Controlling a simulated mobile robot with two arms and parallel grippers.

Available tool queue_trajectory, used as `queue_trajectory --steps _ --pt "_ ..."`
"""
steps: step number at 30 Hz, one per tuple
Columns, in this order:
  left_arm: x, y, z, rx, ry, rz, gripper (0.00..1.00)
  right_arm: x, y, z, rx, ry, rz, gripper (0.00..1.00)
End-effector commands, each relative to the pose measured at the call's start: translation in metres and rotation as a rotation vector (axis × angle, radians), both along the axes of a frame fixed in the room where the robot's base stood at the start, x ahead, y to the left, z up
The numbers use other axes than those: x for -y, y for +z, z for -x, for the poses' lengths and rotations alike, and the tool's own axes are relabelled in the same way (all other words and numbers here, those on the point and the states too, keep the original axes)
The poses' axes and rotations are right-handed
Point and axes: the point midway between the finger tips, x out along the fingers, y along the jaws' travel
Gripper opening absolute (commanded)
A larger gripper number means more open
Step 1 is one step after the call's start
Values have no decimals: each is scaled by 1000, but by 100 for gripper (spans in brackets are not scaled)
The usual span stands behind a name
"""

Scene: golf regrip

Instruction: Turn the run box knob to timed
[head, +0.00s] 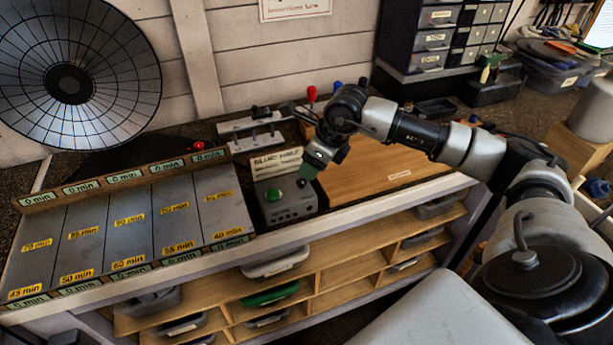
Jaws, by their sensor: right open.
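A small grey control box (288,208), which looks like the run box, sits near the front edge of the bench. A round green button (273,194) is on the left of its top. My right gripper (306,175) is open and points down just above the right part of the box. A dark knob there is mostly hidden by the gripper, so I cannot read its setting. I cannot tell whether the fingers touch it. My left gripper is not in view.
A small sign (277,163) stands behind the box. A sloped rack (130,235) with minute labels lies to its left, and a wooden board (385,172) to its right. A large round fan-like disc (120,95) stands at the back left.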

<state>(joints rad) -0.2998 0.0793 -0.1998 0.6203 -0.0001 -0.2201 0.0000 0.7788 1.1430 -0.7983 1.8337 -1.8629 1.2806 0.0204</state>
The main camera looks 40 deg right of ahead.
Motion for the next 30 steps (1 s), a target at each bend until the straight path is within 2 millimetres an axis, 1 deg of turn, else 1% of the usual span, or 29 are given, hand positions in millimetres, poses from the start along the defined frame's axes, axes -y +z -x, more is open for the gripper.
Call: queue_trajectory --steps 1,6,10,14,27,29,30 --pt "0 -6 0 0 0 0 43 3 8 3 6 -1 1 52" --pt "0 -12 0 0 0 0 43 8 33 11 3 -2 1 52" --pt "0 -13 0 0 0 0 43 9 43 15 2 -1 -1 52" --pt "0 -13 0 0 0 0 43 10 47 16 0 -1 0 52" --pt "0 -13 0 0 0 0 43 10 46 16 1 -1 -1 52" --pt "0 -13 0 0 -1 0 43 7 45 16 1 3 -9 52" --pt "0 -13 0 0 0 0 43 1 44 16 5 12 -29 52"
